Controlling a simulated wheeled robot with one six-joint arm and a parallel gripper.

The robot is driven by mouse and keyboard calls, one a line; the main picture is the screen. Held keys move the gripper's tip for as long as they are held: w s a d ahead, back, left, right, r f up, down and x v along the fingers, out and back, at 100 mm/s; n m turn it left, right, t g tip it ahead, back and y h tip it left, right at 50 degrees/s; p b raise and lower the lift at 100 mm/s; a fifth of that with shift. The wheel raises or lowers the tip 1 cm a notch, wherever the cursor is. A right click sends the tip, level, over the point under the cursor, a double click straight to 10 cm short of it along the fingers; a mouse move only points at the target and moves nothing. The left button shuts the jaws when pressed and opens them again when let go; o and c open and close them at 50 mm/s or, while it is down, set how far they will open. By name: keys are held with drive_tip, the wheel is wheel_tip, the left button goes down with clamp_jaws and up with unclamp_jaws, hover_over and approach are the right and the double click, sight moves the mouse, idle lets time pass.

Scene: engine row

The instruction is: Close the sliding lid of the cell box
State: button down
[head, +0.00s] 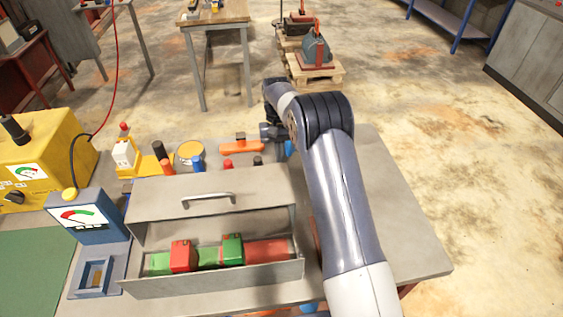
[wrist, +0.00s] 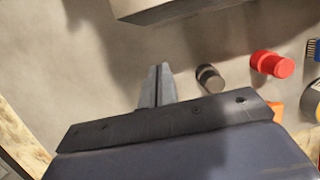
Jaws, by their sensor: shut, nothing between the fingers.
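The cell box (head: 215,281) is a grey metal box on the workbench. Its grey lid (head: 165,194) with a bar handle (head: 208,199) lies over the back part, and the front is open. Red and green cells (head: 208,257) show in the opening. My gripper (wrist: 156,88) is shut and empty in the wrist view, over bare bench top. In the head view my arm reaches past the box's right side, and the fingers are not clearly visible. A grey block edge (wrist: 170,8) at the top of the wrist view is probably the box.
Behind the box stand a red cylinder (wrist: 272,64), a dark cylinder (wrist: 209,78), an orange tool (head: 242,147) and a yellow round tin (head: 190,151). A blue meter (head: 80,215) stands left of the box. The bench right of my arm (head: 400,220) is clear.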

sight(290, 200)
drive_tip(key=shift+s+d+f+p, duration=0.15)
drive_tip(key=shift+s+p, duration=0.2)
drive_tip(key=shift+s, duration=0.7)
drive_tip(key=shift+s+a+f+p, duration=0.1)
drive_tip(key=shift+s+p, duration=0.2)
drive_tip(key=shift+s, duration=0.75)
drive_tip(key=s+b, duration=0.1)
drive_tip(key=s, duration=0.4)
drive_tip(key=s+b, duration=0.1)
drive_tip(key=s, duration=0.4)
drive_tip(key=s+d+b, duration=0.1)
drive_tip(key=s+b, duration=0.1)
drive_tip(key=s, duration=0.4)
drive_tip(key=shift+f, duration=0.1)
drive_tip(key=b+v, duration=0.1)
drive_tip(key=v, duration=1)
drive_tip(key=shift+w, duration=0.15)
